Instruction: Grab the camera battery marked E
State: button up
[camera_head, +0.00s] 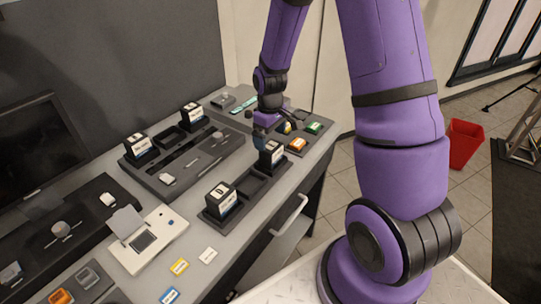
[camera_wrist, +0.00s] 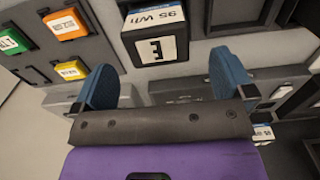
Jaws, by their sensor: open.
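The camera battery marked E (camera_wrist: 161,50) is a dark block with a white label, showing an E and "95 Wh" in the wrist view. It sits just beyond the gap between my gripper's fingers. In the head view this appears to be the battery (camera_head: 271,155) right below my gripper, standing at the far end of a dark two-bay holder (camera_head: 240,190); its letter is too small to read there. My gripper (camera_wrist: 163,68) is open and empty, its two blue fingers spread wide. In the head view my gripper (camera_head: 261,133) hangs close above the battery, partly hidden by the wrist.
Another battery (camera_head: 222,198) stands at the near end of the same holder. Two more, one left (camera_head: 138,146) and one farther back (camera_head: 191,116), stand on a dark console. A tray with orange (camera_head: 297,144) and green (camera_head: 314,127) cards lies close to the right.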

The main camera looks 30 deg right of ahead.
aim_at(271, 145)
jog(key=shift+d+f, duration=0.2)
jog(key=shift+f, duration=3.05)
jog(key=c, duration=1.3)
jog(key=shift+r, duration=0.1)
